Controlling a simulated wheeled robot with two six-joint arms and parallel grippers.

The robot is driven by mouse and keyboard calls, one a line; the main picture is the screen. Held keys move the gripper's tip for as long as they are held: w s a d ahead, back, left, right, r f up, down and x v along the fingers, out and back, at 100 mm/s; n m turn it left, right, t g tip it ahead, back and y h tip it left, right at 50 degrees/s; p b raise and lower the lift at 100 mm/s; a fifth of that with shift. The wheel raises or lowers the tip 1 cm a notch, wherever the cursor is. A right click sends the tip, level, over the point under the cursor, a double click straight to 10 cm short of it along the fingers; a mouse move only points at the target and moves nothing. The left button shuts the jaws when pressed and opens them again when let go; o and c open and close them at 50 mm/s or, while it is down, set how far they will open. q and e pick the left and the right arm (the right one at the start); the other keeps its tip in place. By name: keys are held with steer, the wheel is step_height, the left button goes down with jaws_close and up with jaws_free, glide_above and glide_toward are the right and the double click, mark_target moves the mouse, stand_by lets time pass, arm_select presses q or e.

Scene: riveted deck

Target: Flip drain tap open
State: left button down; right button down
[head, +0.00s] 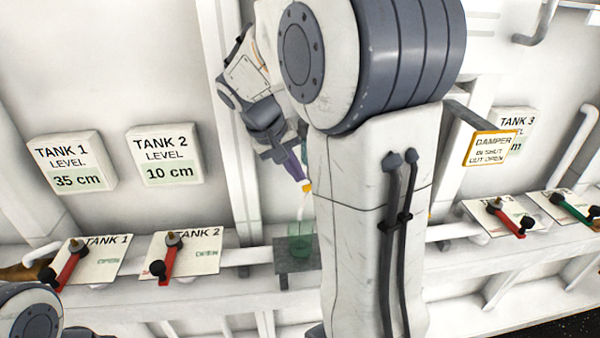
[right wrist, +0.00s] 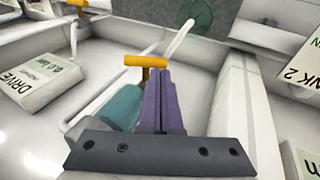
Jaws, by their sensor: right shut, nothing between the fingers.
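The drain tap's orange T-shaped handle (right wrist: 146,61) shows in the right wrist view, just beyond my fingertips; it also shows as a small orange piece in the head view (head: 307,187). A teal rounded body (right wrist: 121,108) sits beside my fingers, partly hidden by them. A pale spout (right wrist: 180,38) slants from near the handle towards a green cup (right wrist: 201,14). My right gripper's purple fingers (right wrist: 160,85) are shut and empty, close to the handle; I cannot tell whether they touch it. In the head view the right gripper (head: 300,174) points down at the handle. My left gripper is out of view.
The green cup (head: 300,243) stands on a grey bracket (head: 297,268). Red levers for tank 1 (head: 65,268) and tank 2 (head: 168,262) lie left on a white ledge. More levers (head: 512,219) lie right. A drive sign (right wrist: 38,85) lies left in the wrist view. My own arm hides the middle.

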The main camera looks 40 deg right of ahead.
mark_target(302, 188)
steer(key=shift+x, duration=1.25)
steer(key=shift+w+a+f+h, duration=0.1)
steer(key=shift+f+h, duration=0.1)
steer(key=shift+h, duration=0.1)
steer(key=shift+g+b, duration=0.3)
steer(key=shift+b, duration=0.15)
steer(key=shift+w+a+f+g+h+b, duration=0.15)
steer(key=shift+f+g+h+b, duration=0.25)
steer(key=shift+h+b, duration=0.4)
steer(key=h+b, duration=0.1)
steer(key=f+b, duration=0.1)
steer(key=shift+a+n+g+h+b, duration=0.15)
steer(key=shift+n+g+h+b, duration=0.15)
steer(key=shift+g+h, duration=0.1)
steer(key=shift+b, duration=0.4)
steer(key=shift+r, duration=0.1)
